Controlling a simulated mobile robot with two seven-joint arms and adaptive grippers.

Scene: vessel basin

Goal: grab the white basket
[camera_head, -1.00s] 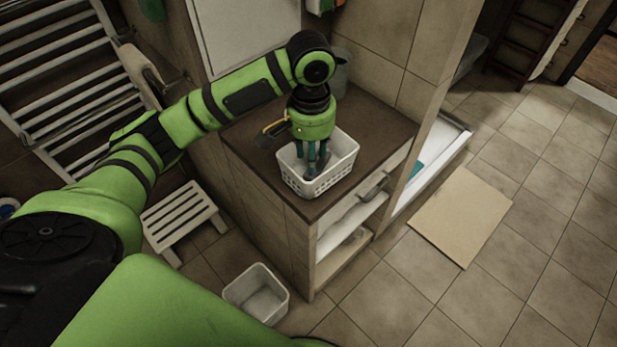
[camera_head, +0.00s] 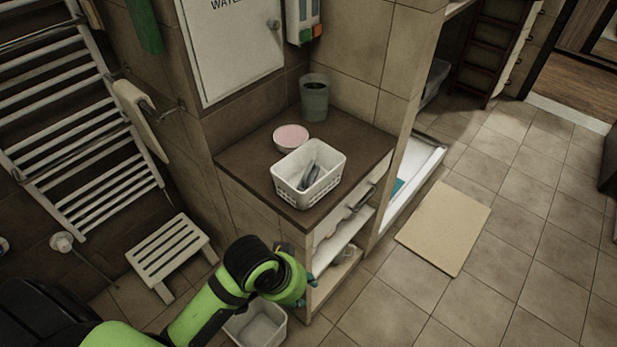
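The white basket (camera_head: 290,195) stands upright on the brown counter top (camera_head: 355,150), near its front edge. It has perforated sides and holds grey items (camera_head: 311,176). My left gripper (camera_head: 307,289) is low in front of the cabinet, below the counter top and apart from the basket. Its wrist hides most of it, and only bits of its teal fingers show, so its opening is unclear. My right gripper is out of view.
A pink-topped round container (camera_head: 291,137) and a grey cup (camera_head: 315,98) stand behind the basket. A white bin (camera_head: 262,328) on the floor is partly behind my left arm. A slatted stool (camera_head: 170,250) stands left. Floor on the right is mostly clear.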

